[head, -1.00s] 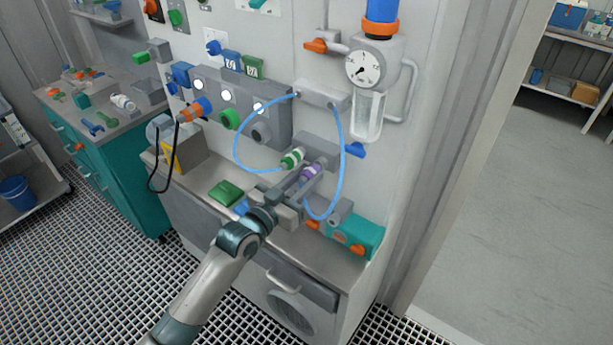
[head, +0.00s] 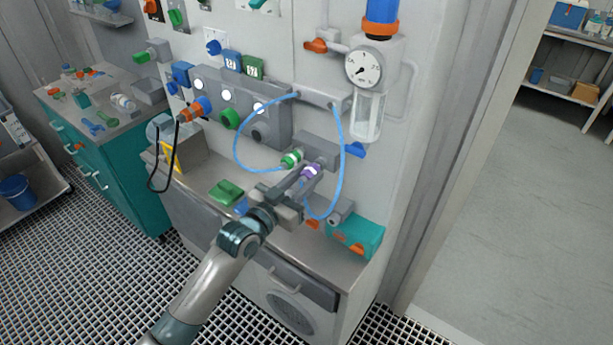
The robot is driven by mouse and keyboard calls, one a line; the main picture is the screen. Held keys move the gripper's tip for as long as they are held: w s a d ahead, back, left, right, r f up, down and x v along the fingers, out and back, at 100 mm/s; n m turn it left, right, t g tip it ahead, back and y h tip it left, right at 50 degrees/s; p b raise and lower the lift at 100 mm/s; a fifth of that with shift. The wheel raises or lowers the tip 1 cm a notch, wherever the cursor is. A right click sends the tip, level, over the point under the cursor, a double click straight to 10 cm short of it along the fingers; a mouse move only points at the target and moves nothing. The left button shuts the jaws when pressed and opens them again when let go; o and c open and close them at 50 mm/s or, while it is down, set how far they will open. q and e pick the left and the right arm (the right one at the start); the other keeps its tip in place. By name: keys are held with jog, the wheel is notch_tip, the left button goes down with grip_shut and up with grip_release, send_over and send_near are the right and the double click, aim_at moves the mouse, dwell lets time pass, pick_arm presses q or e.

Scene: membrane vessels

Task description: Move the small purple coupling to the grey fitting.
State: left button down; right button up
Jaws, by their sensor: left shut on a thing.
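The small purple coupling (head: 311,172) is at the end of the blue hose, just below and in front of a grey block (head: 318,149) on the wall. A green-banded coupling (head: 291,159) is beside it on the left. My left gripper (head: 305,178) is shut on the purple coupling, reaching up from below; its fingers partly hide the coupling. I cannot tell whether the coupling still touches the block. A round grey fitting (head: 260,132) sits on the grey panel, up and left of the gripper, right of a green one (head: 230,118). My right gripper is not in view.
The blue hose (head: 342,150) loops on both sides of the gripper. A teal box (head: 357,236) and a green block (head: 226,192) are on the counter (head: 290,237). A gauge (head: 363,68) with a clear bowl hangs above right.

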pick_arm(q)
jog(key=shift+w+d, duration=0.35)
jog(key=shift+w, duration=0.15)
dwell(0.3)
jog(key=c, duration=1.3)
grip_release()
jog(key=shift+s, duration=0.1)
jog(key=shift+s+a+f+b, duration=0.15)
jog(key=shift+s+a+b, duration=0.2)
jog(key=shift+s+b, duration=0.05)
jog(key=b+v, duration=0.4)
jog(key=v, duration=1.2)
jog(key=shift+b, duration=0.35)
jog(key=shift+a, duration=0.1)
